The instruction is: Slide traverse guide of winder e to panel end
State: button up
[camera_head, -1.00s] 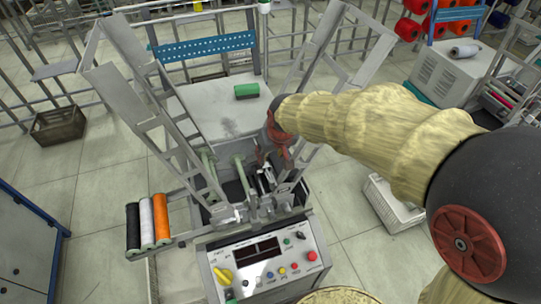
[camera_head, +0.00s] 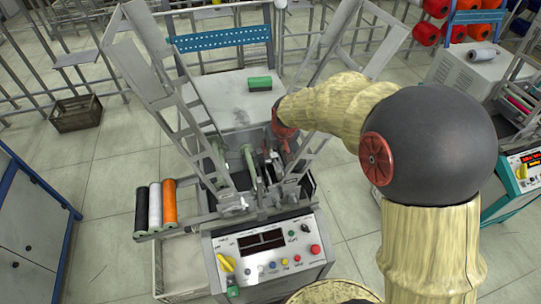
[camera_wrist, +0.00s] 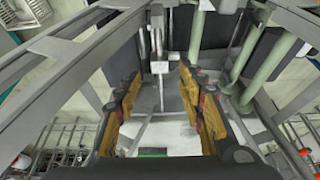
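The winder is a grey machine with a control panel (camera_head: 265,250) at its near end and an open bay between two slanted frames. Pale green rollers (camera_head: 247,163) stand in the bay and also show at the right of the wrist view (camera_wrist: 268,62). A slim metal bar with a small block, possibly the traverse guide (camera_wrist: 159,67), lies ahead of my gripper in the wrist view. My gripper (camera_wrist: 160,78) is open, its yellow-padded fingers spread on either side of that line with a gap between them; contact cannot be seen. In the head view my gripper (camera_head: 284,145) is at the bay's right side, its fingertips partly hidden.
Slanted frames (camera_head: 175,85) flank the bay closely. A green block (camera_head: 260,84) lies on the grey top behind it. Black, white and orange spools (camera_head: 155,207) stand at left. A crate (camera_head: 76,113) is on the floor. A second machine (camera_head: 525,175) stands at right.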

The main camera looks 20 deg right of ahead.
aim_at(274, 155)
jog(key=shift+b+x, duration=0.4)
jog(key=shift+x, duration=1.85)
grip_shut()
